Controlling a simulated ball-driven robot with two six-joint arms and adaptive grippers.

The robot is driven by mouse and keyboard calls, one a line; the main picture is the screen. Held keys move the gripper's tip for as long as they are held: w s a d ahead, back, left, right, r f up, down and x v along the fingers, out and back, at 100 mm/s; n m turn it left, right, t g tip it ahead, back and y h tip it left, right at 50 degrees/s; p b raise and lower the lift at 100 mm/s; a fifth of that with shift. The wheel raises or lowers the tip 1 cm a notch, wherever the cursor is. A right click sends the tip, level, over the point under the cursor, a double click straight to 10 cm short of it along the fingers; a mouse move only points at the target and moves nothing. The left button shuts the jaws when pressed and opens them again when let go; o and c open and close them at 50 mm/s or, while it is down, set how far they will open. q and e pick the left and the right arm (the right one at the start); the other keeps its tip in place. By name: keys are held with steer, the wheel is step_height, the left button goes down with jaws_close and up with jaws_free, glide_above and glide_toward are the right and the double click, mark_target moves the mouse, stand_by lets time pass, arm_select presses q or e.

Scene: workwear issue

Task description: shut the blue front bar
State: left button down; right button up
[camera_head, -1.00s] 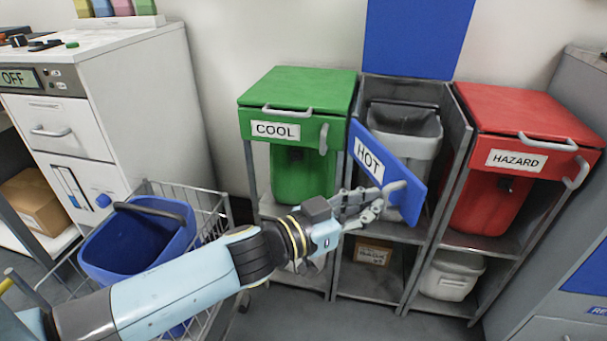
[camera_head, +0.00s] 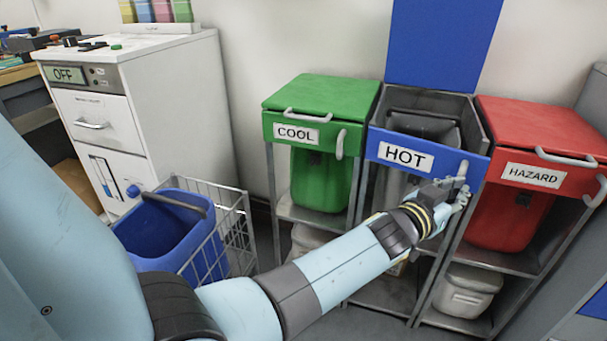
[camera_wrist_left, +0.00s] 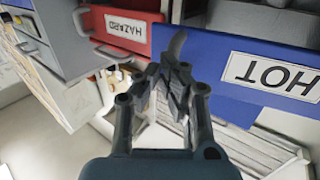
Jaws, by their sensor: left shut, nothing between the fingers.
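My left gripper (camera_head: 462,192) is shut and empty at the bar's right end, by the handle. In the left wrist view its fingertips (camera_wrist_left: 172,68) are close to the handle; I cannot tell whether they touch. The blue lid (camera_head: 445,40) stands raised behind the bay. My right gripper is not in view.
The green COOL bin (camera_head: 318,180) stands left of the bay and the red HAZARD bin (camera_head: 512,212) right of it. A wire cart (camera_head: 238,225) with a blue bucket (camera_head: 165,262) stands at left, before a white cabinet (camera_head: 185,100). A grey bin (camera_head: 466,290) sits on the lower shelf.

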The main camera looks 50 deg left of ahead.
mark_target(467, 179)
arm_select(q)
steer(key=w+b, duration=0.1)
steer(key=w, duration=0.4)
steer(key=shift+w+a, duration=0.1)
steer(key=shift+w, duration=0.3)
steer(key=shift+w, duration=0.1)
